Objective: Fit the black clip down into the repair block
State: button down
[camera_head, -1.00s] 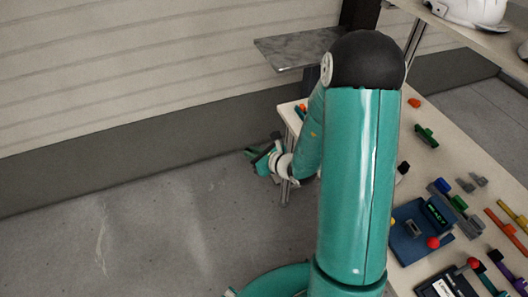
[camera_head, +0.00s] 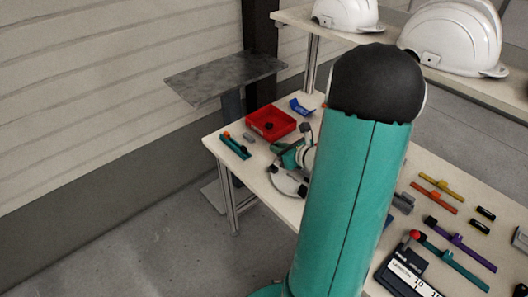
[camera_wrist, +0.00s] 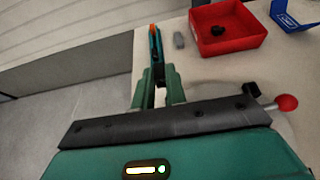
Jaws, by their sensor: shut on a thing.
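My gripper (camera_head: 291,157) is low over the back left part of the table, partly hidden behind my arm. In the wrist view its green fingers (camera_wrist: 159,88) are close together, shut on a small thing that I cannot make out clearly. I cannot tell whether it is the black clip. A small black piece (camera_wrist: 217,31) lies in the red tray (camera_wrist: 203,52), ahead and to the right of the fingers. I cannot pick out the repair block; my arm hides the middle of the table.
A teal bar with an orange end (camera_head: 235,146) lies near the table's left edge, beside a small grey piece (camera_head: 249,137). A blue holder (camera_head: 301,108) is behind the red tray. Coloured bars (camera_head: 440,187) lie at right. White helmets (camera_head: 455,38) stand on the shelf above.

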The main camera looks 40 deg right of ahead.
dwell(0.3)
jog(key=shift+f, duration=2.9)
jog(key=shift+f, duration=0.8)
jog(key=shift+r, duration=0.1)
jog(key=shift+r, duration=0.35)
jog(key=shift+f, duration=0.35)
dwell(1.2)
jog(key=shift+r, duration=0.35)
jog(key=shift+f, duration=0.2)
dwell(1.5)
